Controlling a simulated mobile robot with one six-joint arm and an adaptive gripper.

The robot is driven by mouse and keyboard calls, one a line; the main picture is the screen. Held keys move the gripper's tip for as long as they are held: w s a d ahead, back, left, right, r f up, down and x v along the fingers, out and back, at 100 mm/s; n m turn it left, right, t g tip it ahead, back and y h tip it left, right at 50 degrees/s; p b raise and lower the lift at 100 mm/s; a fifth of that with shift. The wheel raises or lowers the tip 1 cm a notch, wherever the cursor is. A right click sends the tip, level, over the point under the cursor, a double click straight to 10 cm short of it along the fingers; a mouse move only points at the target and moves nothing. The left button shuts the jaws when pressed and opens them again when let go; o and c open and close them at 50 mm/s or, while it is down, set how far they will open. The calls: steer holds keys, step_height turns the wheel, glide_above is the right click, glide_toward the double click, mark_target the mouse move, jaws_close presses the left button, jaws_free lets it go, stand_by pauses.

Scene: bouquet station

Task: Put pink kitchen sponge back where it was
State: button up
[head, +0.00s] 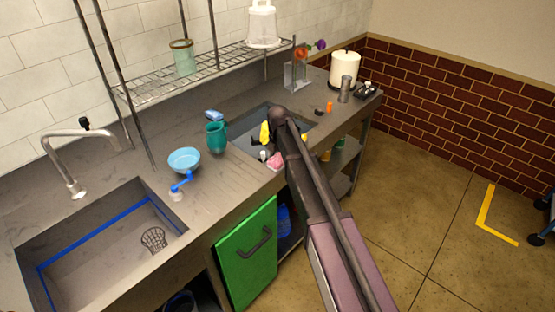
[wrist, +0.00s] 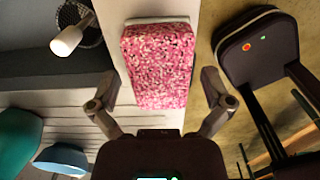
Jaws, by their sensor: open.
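The pink kitchen sponge (wrist: 158,65) is a speckled pink block with a pale edge along its far end. In the wrist view it lies lengthwise in front of my gripper (wrist: 158,80). The fingers are spread wide, one on each side, with gaps between them and the sponge. In the head view the sponge (head: 275,160) sits at the counter's front edge, beside the right-hand basin. My arm hides part of that area in the head view, and the fingers cannot be made out there.
A teal mug (head: 216,136) and a light blue bowl (head: 184,160) stand left of the sponge. A white bulb-like object (wrist: 68,40) lies near a drain in the wrist view. The large sink (head: 105,245) is at left. A green door (head: 247,245) hangs below the counter.

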mark_target(279, 158)
steer(key=shift+r, duration=0.2)
step_height(279, 158, up, 12)
steer(key=p, duration=1.2)
steer(key=shift+s+d, duration=0.1)
stand_by(0.7)
steer(key=s+d+m, duration=2.2)
steer(key=s+m, duration=0.3)
steer(key=m, duration=0.3)
steer(key=shift+s+d, duration=0.3)
steer(key=shift+s, duration=0.05)
